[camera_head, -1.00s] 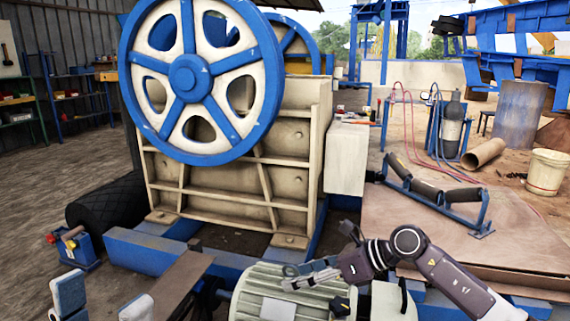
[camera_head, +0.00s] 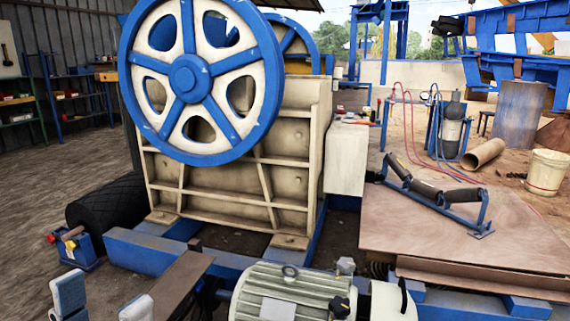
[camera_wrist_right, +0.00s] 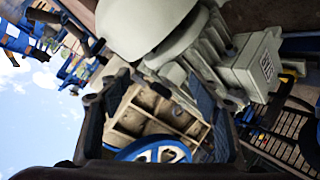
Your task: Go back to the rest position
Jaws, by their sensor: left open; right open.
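My left gripper (camera_head: 104,300) shows at the bottom left of the head view as two pale, blue-edged fingertips, apart, with nothing visible between them. My right gripper is out of the head view. In the right wrist view its two dark fingers (camera_wrist_right: 158,82) stand apart, and no object is seen held between them. Beyond them the cream jaw crusher (camera_wrist_right: 150,112) and its blue-and-white wheel (camera_wrist_right: 158,151) show tilted. In the head view the crusher body (camera_head: 225,178) and flywheel (camera_head: 187,76) stand upright.
The pale green motor (camera_head: 293,291) sits low in front of the crusher. A conveyor roller frame (camera_head: 436,195) lies on a brown plate (camera_head: 505,243) at the right. A blue battery-like unit (camera_head: 75,250) stands at the left. A white bucket (camera_head: 547,172) is far right.

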